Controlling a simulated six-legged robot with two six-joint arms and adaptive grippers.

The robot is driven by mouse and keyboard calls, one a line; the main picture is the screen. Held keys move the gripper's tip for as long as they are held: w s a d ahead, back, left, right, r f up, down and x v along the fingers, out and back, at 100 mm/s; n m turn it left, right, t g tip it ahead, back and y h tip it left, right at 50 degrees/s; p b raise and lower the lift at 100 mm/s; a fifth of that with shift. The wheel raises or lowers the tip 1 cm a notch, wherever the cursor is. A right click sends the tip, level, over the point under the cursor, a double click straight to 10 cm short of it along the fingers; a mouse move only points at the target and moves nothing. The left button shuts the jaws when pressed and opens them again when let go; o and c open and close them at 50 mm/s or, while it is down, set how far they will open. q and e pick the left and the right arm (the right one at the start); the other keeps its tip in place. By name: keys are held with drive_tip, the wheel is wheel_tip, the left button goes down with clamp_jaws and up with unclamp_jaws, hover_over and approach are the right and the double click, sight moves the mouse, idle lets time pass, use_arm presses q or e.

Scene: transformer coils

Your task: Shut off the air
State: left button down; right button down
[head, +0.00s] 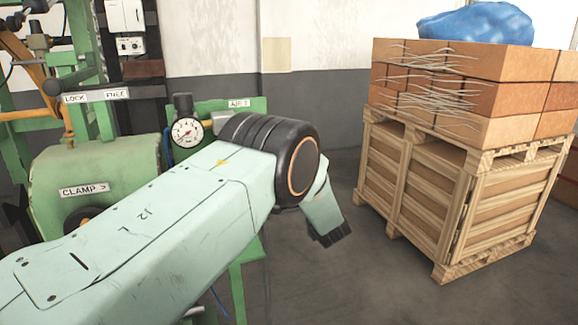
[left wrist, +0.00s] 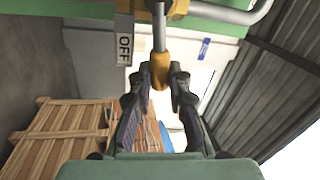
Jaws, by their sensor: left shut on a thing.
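In the left wrist view a metal lever rod (left wrist: 158,32) with a yellow-orange knob (left wrist: 160,70) comes from a yellow fitting (left wrist: 176,8) at the top edge. My left gripper (left wrist: 158,80) is shut on the knob, one dark finger on each side. In the head view the AIR label (head: 238,103) is on a green panel beside a round pressure gauge (head: 186,131). My left arm covers the lever and the gripper's fingers there. My right gripper is not in view.
Green machinery with a CLAMP label (head: 84,190) and LOCK/FREE labels (head: 95,96) stands at left.

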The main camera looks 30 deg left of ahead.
use_arm(q)
drive_tip(key=shift+d+f+m+t+h, duration=0.15)
drive_tip(key=shift+f+m+t+h, duration=0.4)
drive_tip(key=shift+m, duration=0.75)
drive_tip(key=shift+f, duration=0.3)
drive_tip(key=c, duration=1.7)
unclamp_jaws()
drive_tip(key=o, duration=0.4)
drive_tip(key=shift+d+r, duration=0.15)
drive_tip(key=shift+o, duration=0.2)
drive_tip(key=shift+a, duration=0.2)
drive_tip(key=v, duration=1.2)
drive_tip(key=shift+w+d, duration=0.15)
drive_tip(key=shift+d, duration=0.05)
